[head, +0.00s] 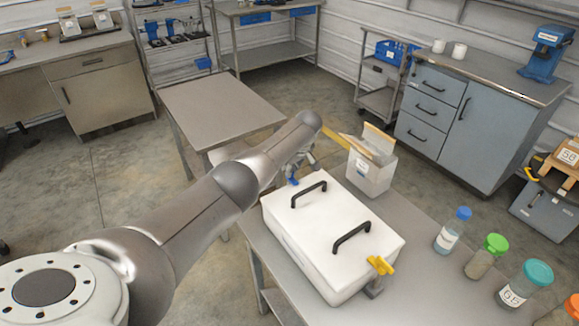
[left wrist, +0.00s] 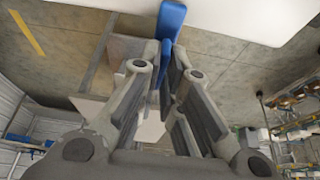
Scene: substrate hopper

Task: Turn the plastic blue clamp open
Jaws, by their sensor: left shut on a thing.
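A white hopper box (head: 335,230) with two black handles on its lid stands on the grey table. The blue clamp (head: 293,181) is at the far left edge of the box, partly hidden by my gripper. In the left wrist view the blue clamp (left wrist: 172,18) reaches down from the white box edge into my fingers. My left gripper (head: 298,170) is at this clamp, and in the left wrist view its fingers (left wrist: 167,62) are shut on the blue clamp. A yellow clamp (head: 380,265) sits at the near right corner of the box. My right gripper is not in view.
A small open white container (head: 370,175) stands just behind the box. Several jars with coloured lids, including a blue-lidded jar (head: 453,230), stand to the right. An empty table (head: 220,108) is behind my arm, and a grey cabinet (head: 455,120) stands at the back right.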

